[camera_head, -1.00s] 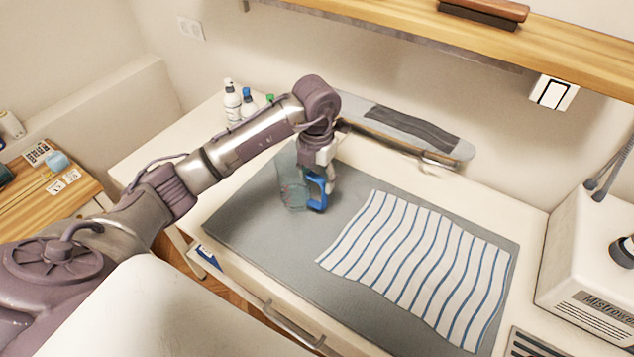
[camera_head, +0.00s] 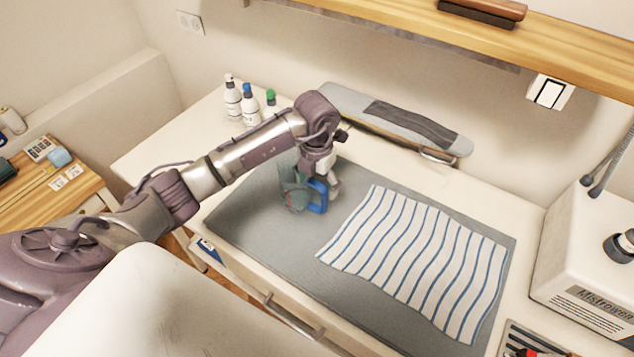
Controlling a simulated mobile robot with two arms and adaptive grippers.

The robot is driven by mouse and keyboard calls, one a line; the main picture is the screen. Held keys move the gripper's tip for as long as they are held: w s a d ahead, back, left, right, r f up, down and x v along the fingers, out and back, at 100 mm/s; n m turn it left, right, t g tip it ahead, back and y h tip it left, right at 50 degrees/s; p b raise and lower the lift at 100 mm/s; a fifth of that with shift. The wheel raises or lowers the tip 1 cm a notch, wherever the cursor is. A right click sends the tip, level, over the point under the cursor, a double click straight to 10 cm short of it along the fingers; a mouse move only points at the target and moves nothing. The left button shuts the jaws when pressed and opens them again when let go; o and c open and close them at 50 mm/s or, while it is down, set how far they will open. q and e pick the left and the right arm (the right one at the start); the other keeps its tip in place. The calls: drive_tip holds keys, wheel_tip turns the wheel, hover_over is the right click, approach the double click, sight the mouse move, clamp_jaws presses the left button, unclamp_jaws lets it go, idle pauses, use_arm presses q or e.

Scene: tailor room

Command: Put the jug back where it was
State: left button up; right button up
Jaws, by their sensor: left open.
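The jug (camera_head: 295,194) is a small translucent grey-green vessel with a blue handle (camera_head: 318,196). It appears to stand upright on the left part of the grey mat (camera_head: 245,215), left of the striped cloth (camera_head: 415,260). My left gripper (camera_head: 327,185) is open, close above and at the right side of the jug, by its blue handle. The wrist covers part of the jug's top, and I cannot tell whether the fingers touch the handle. My right gripper is not in view.
Several bottles (camera_head: 248,105) stand at the back left of the white table. An ironing board (camera_head: 395,122) lies along the wall behind my arm. A white machine (camera_head: 590,290) stands at the right. The mat left and front of the jug is clear.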

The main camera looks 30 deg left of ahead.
use_arm(q)
wheel_tip(320, 180, up, 12)
drive_tip(key=b, duration=0.3)
idle(1.7)
